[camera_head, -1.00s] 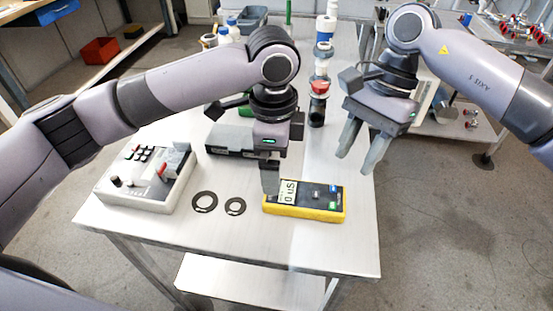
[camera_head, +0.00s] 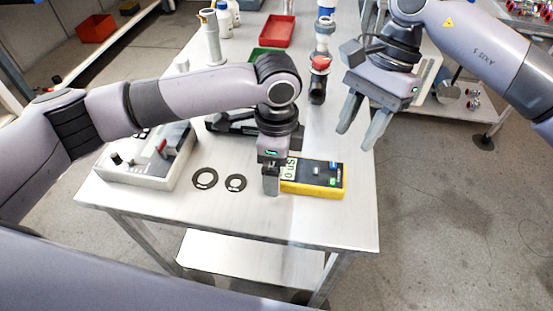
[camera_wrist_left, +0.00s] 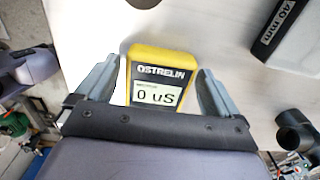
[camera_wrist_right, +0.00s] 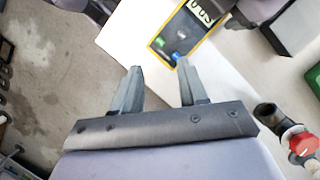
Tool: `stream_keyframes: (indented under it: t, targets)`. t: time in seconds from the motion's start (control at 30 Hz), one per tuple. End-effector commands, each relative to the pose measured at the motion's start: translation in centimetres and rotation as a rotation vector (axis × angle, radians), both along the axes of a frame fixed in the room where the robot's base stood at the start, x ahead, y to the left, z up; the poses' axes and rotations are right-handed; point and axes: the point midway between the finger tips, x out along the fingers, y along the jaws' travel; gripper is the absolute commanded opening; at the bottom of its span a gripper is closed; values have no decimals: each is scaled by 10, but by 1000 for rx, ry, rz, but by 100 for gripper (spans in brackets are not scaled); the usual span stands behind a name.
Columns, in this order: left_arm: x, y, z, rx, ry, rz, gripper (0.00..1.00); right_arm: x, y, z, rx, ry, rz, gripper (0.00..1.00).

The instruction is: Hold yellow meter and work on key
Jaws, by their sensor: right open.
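The yellow meter (camera_head: 325,187) lies flat near the table's front right. Its display reads "0 uS" in the left wrist view (camera_wrist_left: 160,94). My left gripper (camera_head: 270,184) is low over the meter's left end, pointing down. In the left wrist view its open fingers stand on either side of the meter, with narrow gaps showing. My right gripper (camera_head: 364,122) is open and empty, above the table's right edge, behind and right of the meter.
Two dark rings (camera_head: 205,178) lie between the control box and the meter. A dark case (camera_head: 232,125) lies behind my left gripper. A red-capped fitting (camera_head: 319,66), bottles (camera_head: 224,20) and a red tray (camera_head: 277,31) stand farther back. The table's front strip (camera_head: 250,218) is clear.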

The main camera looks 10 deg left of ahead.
Motion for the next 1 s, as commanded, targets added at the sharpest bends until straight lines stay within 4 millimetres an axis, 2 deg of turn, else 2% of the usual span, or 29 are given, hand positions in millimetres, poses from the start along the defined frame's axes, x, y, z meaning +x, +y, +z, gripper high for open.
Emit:
stream_keyframes:
  t: [0.03, 0.13, 0.17, 0.23, 0.3, 0.33, 1.0]
  targets:
    - [0, 0, 0, 0, 0, 0, 77, 0, 0, 0, 0, 0, 0, 43]
    - [0, 0, 0, 0, 0, 1, 45, 0, 0, 0, 0, 0, 0, 43]
    - [0, 0, 0, 0, 0, 1, 38, 0, 0, 0, 0, 0, 0, 43]
    - [0, 0, 0, 0, 0, 1, 38, 0, 0, 0, 0, 0, 0, 26]
    - [0, 0, 0, 0, 0, 1, 38, 0, 0, 0, 0, 0, 0, 4]
    - [0, 0, 0, 0, 0, 1, 38, 0, 0, 0, 0, 0, 0, 0]
    - [0, 0, 1, -1, -1, 1, 38, 0, 0, 0, 0, 0, 0, 0]
